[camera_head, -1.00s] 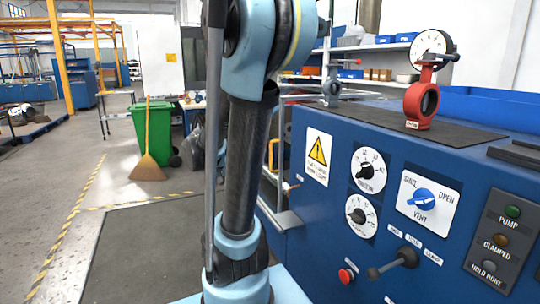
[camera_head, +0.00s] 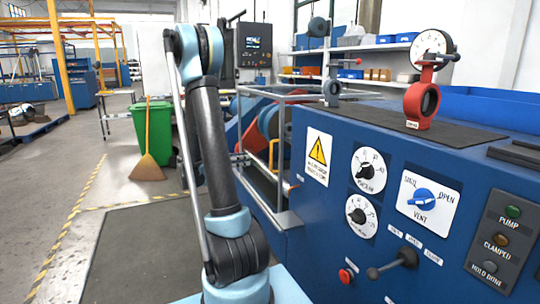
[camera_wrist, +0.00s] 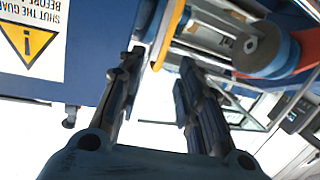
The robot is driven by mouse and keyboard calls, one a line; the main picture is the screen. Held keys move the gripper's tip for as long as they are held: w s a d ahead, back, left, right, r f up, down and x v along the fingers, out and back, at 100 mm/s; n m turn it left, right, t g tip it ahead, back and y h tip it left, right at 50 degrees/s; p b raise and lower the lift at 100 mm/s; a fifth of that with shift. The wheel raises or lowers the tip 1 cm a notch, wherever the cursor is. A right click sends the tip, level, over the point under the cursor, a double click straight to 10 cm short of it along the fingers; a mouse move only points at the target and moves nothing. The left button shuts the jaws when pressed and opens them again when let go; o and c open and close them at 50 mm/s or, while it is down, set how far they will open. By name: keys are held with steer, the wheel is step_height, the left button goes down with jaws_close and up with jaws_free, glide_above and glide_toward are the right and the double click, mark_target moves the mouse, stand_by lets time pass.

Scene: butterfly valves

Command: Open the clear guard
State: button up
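The clear guard (camera_head: 281,140) is a grey metal frame at the left end of the blue bench; its panes are hard to make out, and I cannot tell whether it is fully shut. A yellow handle (camera_head: 272,155) stands upright on its side. In the wrist view, which is upside down, the yellow handle (camera_wrist: 168,36) lies just beyond and between the fingertips. My gripper (camera_wrist: 162,62) is open and empty, with no clear contact. I cannot make out my gripper in the head view.
The blue bench (camera_head: 320,225) carries dials, a lever (camera_head: 395,263) and a red button (camera_head: 346,275). A red valve with a gauge (camera_head: 421,100) stands on its top. Blue and red round parts (camera_head: 268,120) sit behind the guard frame.

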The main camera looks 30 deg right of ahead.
steer(key=shift+m+h, duration=0.6)
steer(key=w+d, duration=0.1)
steer(key=d, duration=0.4)
steer(key=w+d, duration=0.1)
steer(key=d, duration=0.5)
steer(key=w+d, duration=0.2)
steer(key=d, duration=0.4)
steer(key=shift+f, duration=0.2)
steer(key=shift+c, duration=0.3)
jaws_close()
